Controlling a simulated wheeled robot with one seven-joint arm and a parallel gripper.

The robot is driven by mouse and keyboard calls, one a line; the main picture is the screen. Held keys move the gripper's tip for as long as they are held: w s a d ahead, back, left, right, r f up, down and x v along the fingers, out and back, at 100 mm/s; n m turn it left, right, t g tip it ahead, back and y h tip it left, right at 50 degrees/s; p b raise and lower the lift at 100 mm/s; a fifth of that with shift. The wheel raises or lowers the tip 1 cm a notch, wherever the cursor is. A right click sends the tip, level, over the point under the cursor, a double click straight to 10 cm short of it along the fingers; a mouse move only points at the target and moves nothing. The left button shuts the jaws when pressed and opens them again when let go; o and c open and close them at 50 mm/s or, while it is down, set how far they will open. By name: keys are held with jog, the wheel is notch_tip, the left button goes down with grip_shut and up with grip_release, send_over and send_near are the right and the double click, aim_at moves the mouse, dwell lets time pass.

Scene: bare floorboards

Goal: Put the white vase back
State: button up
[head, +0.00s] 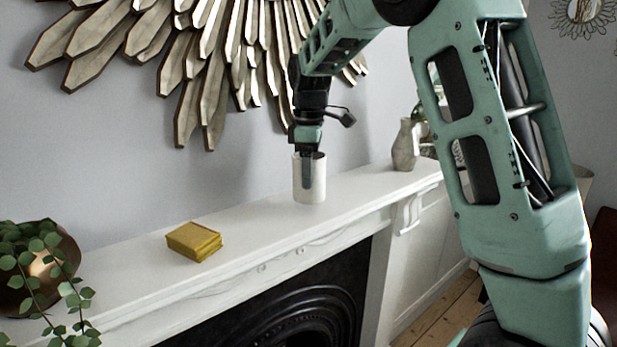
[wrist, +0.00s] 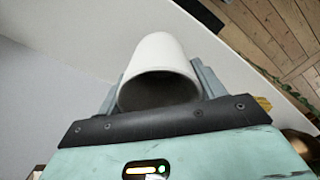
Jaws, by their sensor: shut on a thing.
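The white vase (head: 317,181) is a plain open-topped cylinder. It stands upright at the mantel shelf, near its right half; I cannot tell whether its base touches the shelf. My gripper (head: 307,172) reaches down from above and is shut on the vase at its rim. In the wrist view the vase (wrist: 160,58) sits between the two fingers of my gripper (wrist: 158,88), with its dark opening facing the camera. The white mantel shelf (head: 255,235) runs under it above a dark fireplace.
A yellow box (head: 194,241) lies on the shelf left of the vase. A copper bowl with a trailing plant (head: 45,262) is at the far left. A grey vase (head: 404,146) stands to the right. A sunburst wall piece (head: 200,60) hangs behind. Shelf between box and vase is clear.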

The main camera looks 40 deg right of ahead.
jog(key=shift+f, duration=1.25)
jog(key=o, duration=1.2)
jog(key=shift+f, duration=0.15)
